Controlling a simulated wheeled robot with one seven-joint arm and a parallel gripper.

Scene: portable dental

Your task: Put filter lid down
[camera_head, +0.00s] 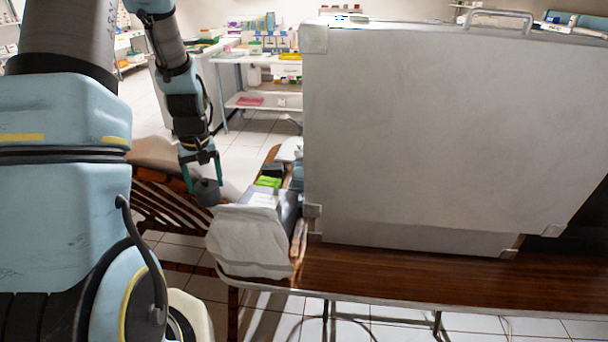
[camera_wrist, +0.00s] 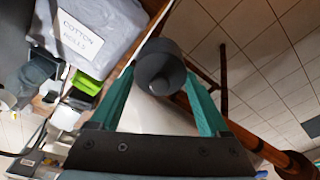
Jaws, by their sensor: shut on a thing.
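My gripper (camera_head: 203,178) hangs left of the table's end in the head view. Its green fingers are shut on the filter lid (camera_head: 207,193), a small dark grey round piece with a knob. In the wrist view the lid (camera_wrist: 160,66) sits between the fingertips of my gripper (camera_wrist: 159,76). Below it are a wooden edge and tiled floor. The lid is apart from the cotton rolls box, and its underside is partly hidden.
A grey box labelled "cotton rolls" (camera_wrist: 110,22) is close beside the lid. A green item (camera_head: 268,181) and other supplies lie behind it. A large grey case (camera_head: 450,130) stands on the wooden table (camera_head: 420,272). A slatted wooden chair (camera_head: 165,205) is at left.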

